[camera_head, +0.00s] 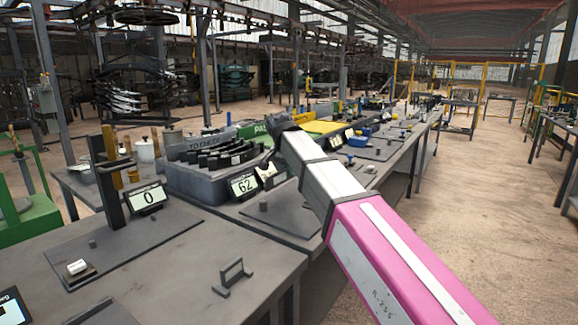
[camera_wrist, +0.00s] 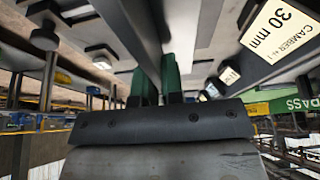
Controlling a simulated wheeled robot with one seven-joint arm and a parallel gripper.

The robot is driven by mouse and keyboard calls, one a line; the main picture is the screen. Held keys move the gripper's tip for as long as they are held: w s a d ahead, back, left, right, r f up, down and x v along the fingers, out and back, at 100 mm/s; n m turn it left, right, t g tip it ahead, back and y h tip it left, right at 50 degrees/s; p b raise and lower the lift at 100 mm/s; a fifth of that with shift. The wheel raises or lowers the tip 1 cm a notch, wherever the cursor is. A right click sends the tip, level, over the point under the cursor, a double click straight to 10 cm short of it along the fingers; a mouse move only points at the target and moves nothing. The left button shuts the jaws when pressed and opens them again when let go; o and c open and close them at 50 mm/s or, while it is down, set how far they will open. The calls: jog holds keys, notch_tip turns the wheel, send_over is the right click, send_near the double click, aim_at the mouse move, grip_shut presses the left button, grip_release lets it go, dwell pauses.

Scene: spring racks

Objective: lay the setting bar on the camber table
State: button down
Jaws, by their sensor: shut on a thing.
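My gripper (camera_wrist: 158,82) shows its two green fingers in the wrist view, shut on a long dark grey bar (camera_wrist: 130,30), which appears to be the setting bar. The bar runs from between the fingers to the top edge of that view. In the head view my arm hides the fingertips and the bar.
A near bench has a plate with a tall post (camera_head: 107,190), a "0" display (camera_head: 147,197) and a small bracket (camera_head: 233,276). A grey bin (camera_head: 203,180) of dark curved pieces stands behind a "62" display (camera_head: 242,185). Free floor (camera_head: 480,210) lies right.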

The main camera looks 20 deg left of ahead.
jog(key=shift+f, duration=3.75)
jog(key=shift+s+f, duration=0.1)
jog(key=shift+w+a, duration=0.25)
jog(key=shift+a, duration=0.5)
jog(key=shift+f, duration=0.2)
jog(key=c, duration=0.7)
grip_release()
jog(key=shift+r, duration=4)
